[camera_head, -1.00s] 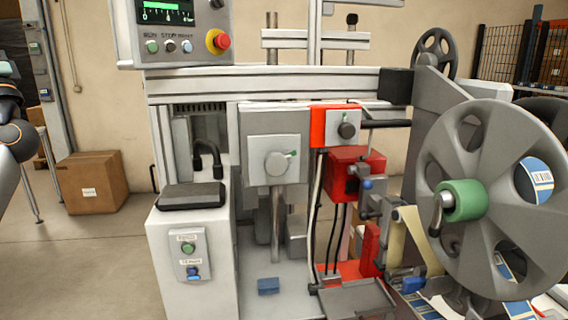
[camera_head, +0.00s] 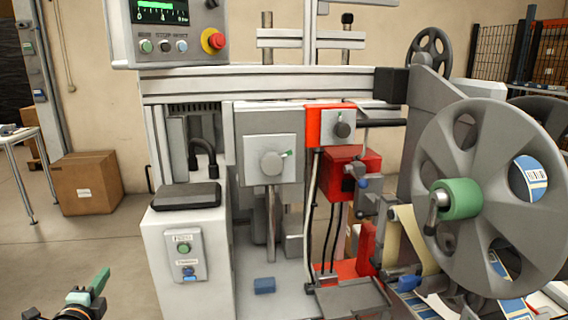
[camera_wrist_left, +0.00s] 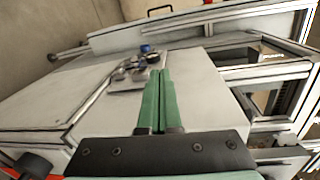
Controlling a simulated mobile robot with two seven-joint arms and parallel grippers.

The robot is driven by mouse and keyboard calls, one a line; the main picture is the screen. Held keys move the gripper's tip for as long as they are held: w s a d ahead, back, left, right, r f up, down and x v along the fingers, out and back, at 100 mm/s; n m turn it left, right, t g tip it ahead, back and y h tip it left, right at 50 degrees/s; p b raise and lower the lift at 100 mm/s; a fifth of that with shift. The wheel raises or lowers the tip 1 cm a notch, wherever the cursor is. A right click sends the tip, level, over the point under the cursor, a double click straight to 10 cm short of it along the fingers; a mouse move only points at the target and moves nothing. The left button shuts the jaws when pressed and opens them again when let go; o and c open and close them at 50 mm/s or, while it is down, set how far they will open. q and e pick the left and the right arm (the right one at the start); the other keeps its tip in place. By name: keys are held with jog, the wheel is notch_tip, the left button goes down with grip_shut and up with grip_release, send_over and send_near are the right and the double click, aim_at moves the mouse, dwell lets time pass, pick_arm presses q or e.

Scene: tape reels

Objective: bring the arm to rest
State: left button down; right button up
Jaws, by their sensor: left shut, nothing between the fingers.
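My left gripper (camera_head: 96,288) shows at the bottom left of the head view, with green fingers. It is in front of and left of the machine's white cabinet (camera_head: 160,250), over the floor. In the left wrist view its two green fingers (camera_wrist_left: 158,100) lie side by side, shut, with nothing between them. Beyond the fingertips, the wrist view shows the cabinet face with a small button panel (camera_wrist_left: 140,66). My right gripper shows in neither view.
The machine carries a large grey reel (camera_head: 480,150) with a green hub at the right. A cardboard box (camera_head: 87,183) stands on the floor at the left, near a white table (camera_head: 14,139). The floor between the box and the cabinet is clear.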

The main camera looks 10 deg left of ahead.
pick_arm(q)
jog(key=s+d+f+n+g+h, duration=0.2)
jog(key=s+d+f+g, duration=0.15)
jog(key=s+f, duration=0.5)
jog(key=s+d+f+n+g+h, duration=0.2)
jog(key=s+d+f, duration=0.2)
jog(key=s+f, duration=0.45)
jog(key=s+d+f+n+g+h, duration=0.2)
jog(key=s+d+f+g, duration=0.15)
jog(key=s+f, duration=0.5)
jog(key=s+d+r+n+t+h+p, duration=0.1)
jog(key=d+n, duration=0.7)
jog(key=d, duration=1.1)
jog(key=shift+s+d+t+p, duration=0.15)
jog(key=shift+s+t+p, duration=0.15)
jog(key=shift+t+p, duration=0.45)
